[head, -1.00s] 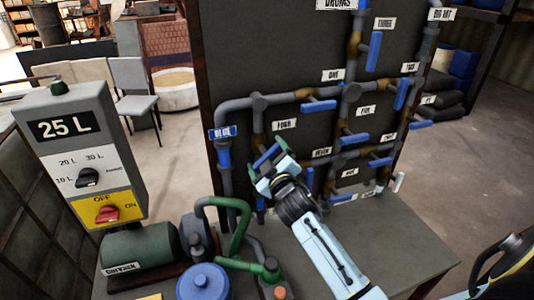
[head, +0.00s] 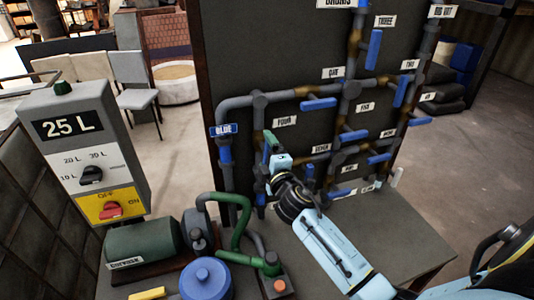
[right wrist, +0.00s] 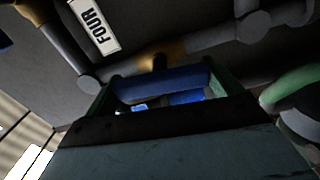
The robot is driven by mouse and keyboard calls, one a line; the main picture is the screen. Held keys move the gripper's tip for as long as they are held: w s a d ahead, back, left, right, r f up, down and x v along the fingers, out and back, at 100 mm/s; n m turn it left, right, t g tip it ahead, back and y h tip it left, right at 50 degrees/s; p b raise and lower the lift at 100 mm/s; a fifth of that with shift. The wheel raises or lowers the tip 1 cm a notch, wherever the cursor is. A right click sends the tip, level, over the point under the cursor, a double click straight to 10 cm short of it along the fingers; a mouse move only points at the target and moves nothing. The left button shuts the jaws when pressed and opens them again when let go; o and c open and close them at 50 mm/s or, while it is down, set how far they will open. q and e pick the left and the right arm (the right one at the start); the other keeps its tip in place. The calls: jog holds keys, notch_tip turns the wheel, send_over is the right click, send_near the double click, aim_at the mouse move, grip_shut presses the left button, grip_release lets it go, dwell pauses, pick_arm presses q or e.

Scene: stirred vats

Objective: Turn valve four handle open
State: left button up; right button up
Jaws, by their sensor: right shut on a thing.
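The label FOUR (head: 285,121) is on the dark pipe board, above and right of my right gripper (head: 271,147). It also shows, turned on its side, in the right wrist view (right wrist: 95,25). In the right wrist view the blue handle of valve four (right wrist: 160,84) lies between the two green fingers of my right gripper (right wrist: 160,92), which is shut on it. The handle spans the gap between the fingers, beside a brownish pipe joint. In the head view my gripper mostly hides this handle. My left gripper is out of view.
Other blue valve handles, such as valve one's (head: 318,104), stick out from the board close by. A control box (head: 85,150) reading 25 L stands at left. A green pump (head: 145,245) and a blue-lidded vat (head: 205,280) stand below it. The table's right part (head: 400,240) is clear.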

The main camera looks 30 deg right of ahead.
dwell(0.5)
jog(key=o, duration=0.7)
jog(key=b+v, duration=0.1)
jog(key=v, duration=1.2)
jog(key=shift+s, duration=0.25)
